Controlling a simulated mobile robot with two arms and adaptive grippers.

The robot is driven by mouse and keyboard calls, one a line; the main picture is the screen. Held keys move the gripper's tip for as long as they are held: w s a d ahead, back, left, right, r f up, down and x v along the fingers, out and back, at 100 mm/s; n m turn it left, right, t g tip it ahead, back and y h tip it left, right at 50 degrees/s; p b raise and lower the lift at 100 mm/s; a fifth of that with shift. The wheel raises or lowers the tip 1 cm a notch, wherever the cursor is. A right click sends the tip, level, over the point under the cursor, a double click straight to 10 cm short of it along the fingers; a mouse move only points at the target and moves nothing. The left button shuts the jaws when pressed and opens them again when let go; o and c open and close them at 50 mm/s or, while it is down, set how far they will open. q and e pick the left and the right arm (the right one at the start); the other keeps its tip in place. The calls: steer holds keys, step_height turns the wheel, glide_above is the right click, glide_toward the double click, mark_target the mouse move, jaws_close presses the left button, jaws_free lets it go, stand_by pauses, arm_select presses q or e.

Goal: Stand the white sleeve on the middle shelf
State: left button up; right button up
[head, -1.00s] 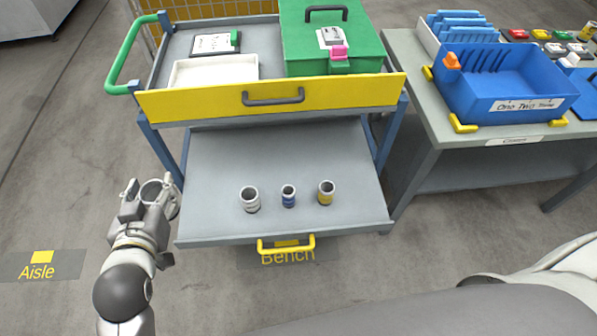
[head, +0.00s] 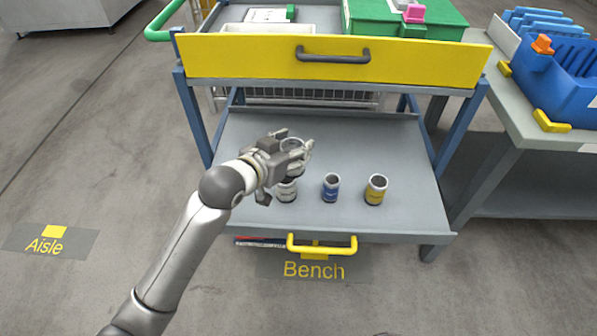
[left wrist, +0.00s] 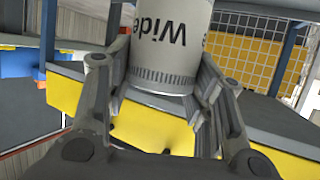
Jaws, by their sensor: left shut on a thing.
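My left gripper (head: 296,152) is shut on a white sleeve (head: 291,143), above the left part of the grey pull-out shelf (head: 400,150). In the left wrist view the white sleeve (left wrist: 170,45) sits between both fingers, with "Wide" printed upside down and a ribbed band at its end. In the head view the gripper hides most of the held sleeve. The shelf lies under the cart's yellow-fronted top. My right gripper is not in view.
On the shelf stand a whitish sleeve (head: 287,191), partly covered by my gripper, a blue-banded sleeve (head: 331,188) and a yellow-banded sleeve (head: 376,190). The yellow front panel (head: 420,60) overhangs the shelf's back. The shelf's rear and right are clear. A yellow handle (head: 322,246) is at the front.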

arm_select(q)
steer(key=shift+w+a+f+b, duration=0.25)
steer(key=shift+a+f+b, duration=0.6)
steer(key=shift+a+f, duration=1.4)
steer(key=shift+w+a+f+b, duration=0.25)
steer(key=shift+a+f+b, duration=0.55)
steer(key=shift+a+f, duration=1.4)
steer(key=shift+w+a+f+b, duration=0.25)
steer(key=shift+a+f+b, duration=0.6)
steer(key=shift+a+f, duration=1.4)
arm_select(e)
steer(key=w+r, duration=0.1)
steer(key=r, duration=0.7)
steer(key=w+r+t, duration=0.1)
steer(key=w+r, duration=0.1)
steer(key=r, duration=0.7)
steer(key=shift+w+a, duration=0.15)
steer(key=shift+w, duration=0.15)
arm_select(q)
steer(key=shift+a+r, duration=0.2)
steer(key=shift+a, duration=0.1)
steer(key=o, duration=0.9)
steer(key=shift+f, duration=0.1)
steer(key=o, duration=0.4)
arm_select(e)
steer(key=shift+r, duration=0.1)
